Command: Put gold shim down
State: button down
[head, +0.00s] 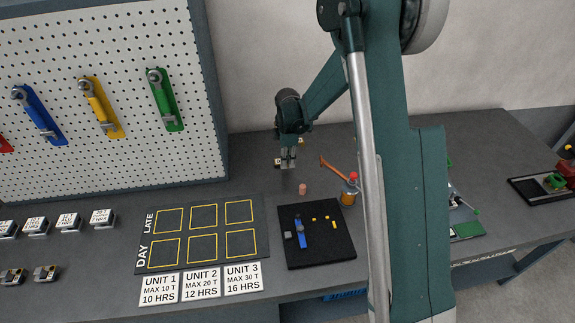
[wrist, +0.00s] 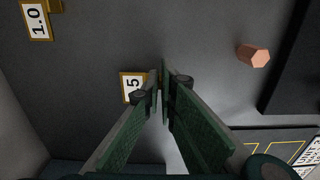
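My gripper (head: 288,163) hangs low over the back of the bench, fingers pointing down. In the wrist view its two green fingers (wrist: 161,82) come close together, with only a narrow gap at the tips. Beside the left fingertip lies a gold-edged label (wrist: 132,87) reading ".5", partly covered.
A copper hexagonal piece (wrist: 253,56) stands to the right; it also shows in the head view (head: 302,188). A black tray (head: 335,255) holds a blue tool and small yellow pieces. A marked mat (head: 262,262) lies left.

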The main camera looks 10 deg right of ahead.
jog(key=shift+f, duration=0.6)
jog(key=shift+f, duration=0.2)
jog(key=c, duration=2.7)
grip_release()
jog(key=shift+r, duration=0.1)
notch_tip(320, 180, up, 12)
jog(key=shift+r+p, duration=0.1)
jog(key=shift+p, duration=0.25)
